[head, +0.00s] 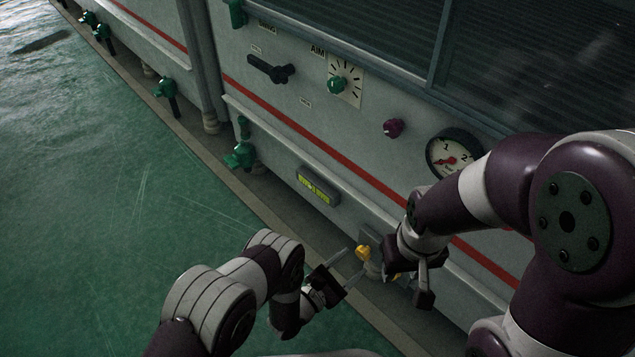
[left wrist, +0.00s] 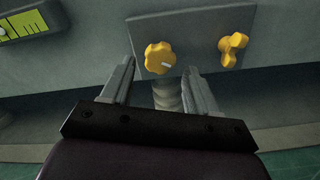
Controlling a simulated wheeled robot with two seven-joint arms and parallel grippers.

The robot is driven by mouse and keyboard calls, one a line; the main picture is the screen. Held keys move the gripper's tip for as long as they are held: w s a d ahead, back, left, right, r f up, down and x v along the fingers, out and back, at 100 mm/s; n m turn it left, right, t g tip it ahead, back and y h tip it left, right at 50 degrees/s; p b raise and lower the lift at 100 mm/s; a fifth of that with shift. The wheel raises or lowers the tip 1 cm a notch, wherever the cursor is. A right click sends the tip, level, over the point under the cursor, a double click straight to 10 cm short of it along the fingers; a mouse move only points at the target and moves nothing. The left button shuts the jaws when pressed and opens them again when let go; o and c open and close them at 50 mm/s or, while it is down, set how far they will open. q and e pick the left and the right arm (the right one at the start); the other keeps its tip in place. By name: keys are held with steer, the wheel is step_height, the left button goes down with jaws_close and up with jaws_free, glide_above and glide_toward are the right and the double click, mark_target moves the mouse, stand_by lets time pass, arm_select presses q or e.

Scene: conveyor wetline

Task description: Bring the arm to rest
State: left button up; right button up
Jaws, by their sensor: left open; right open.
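My left gripper (head: 344,270) is open in the head view, low in front of the machine's lower panel. Its fingertips point toward a yellow knob (head: 363,252). In the left wrist view the open fingers stand on either side below this round yellow knob (left wrist: 158,58), with nothing held between them. A second yellow knob (left wrist: 234,48), wing-shaped, is to the right on the same grey plate (left wrist: 194,29). My right gripper (head: 408,284) is by the machine just right of the knobs and partly hides that plate. Contact between the right gripper and the knobs cannot be told.
The machine front carries a pressure gauge (head: 453,155), a purple knob (head: 393,128), a green dial knob (head: 337,85), a black lever (head: 271,68) and a lit level display (head: 318,186). Green valves (head: 240,155) stick out along its base. The green floor (head: 110,200) at left is clear.

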arm_select(q)
steer(key=shift+p+v, duration=0.3)
steer(key=shift+v, duration=0.9)
